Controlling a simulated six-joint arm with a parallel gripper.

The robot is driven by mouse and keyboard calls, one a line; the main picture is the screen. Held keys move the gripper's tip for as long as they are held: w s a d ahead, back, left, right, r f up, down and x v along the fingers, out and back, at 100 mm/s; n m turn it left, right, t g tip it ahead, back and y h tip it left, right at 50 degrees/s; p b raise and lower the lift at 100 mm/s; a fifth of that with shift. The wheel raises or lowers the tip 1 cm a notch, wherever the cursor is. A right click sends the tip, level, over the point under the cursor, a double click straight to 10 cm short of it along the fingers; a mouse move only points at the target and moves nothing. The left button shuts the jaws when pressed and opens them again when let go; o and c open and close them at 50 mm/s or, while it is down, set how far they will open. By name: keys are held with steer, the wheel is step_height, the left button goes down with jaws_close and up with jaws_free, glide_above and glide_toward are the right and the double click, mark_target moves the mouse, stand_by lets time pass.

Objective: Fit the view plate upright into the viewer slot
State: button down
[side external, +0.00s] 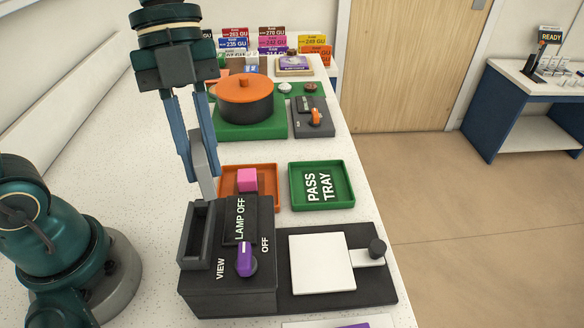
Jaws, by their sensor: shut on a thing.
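My gripper (199,172) points straight down and is shut on a grey view plate (204,165). The plate is upright, and its lower end reaches down close to the far end of the viewer slot. The viewer slot (186,238) is a dark, open-topped frame on the left of the black viewer box (228,300). I cannot tell from this angle whether the plate's lower edge is above the slot, behind it or just inside it. The viewer box carries a LAMP OFF panel (240,217) and a purple knob (245,260) between the words VIEW and OFF.
An orange tray (270,203) with a pink block (247,180) and a green PASS TRAY (346,202) lie behind the viewer. A white plate (320,264) lies on a black base at right. An orange-lidded pot (246,105) stands farther back.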

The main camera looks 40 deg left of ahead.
steer(key=s+r+m, duration=0.1)
steer(key=s+d+r+m, duration=0.1)
steer(key=s+d+r+m+g, duration=0.1)
steer(key=s, duration=0.1)
steer(key=shift+r+y, duration=0.1)
steer(key=shift+y, duration=0.3)
steer(key=shift+f, duration=2.9)
steer(key=shift+f, duration=1.1)
steer(key=c, duration=0.7)
jaws_free()
steer(key=shift+c, duration=0.2)
steer(key=v, duration=0.5)
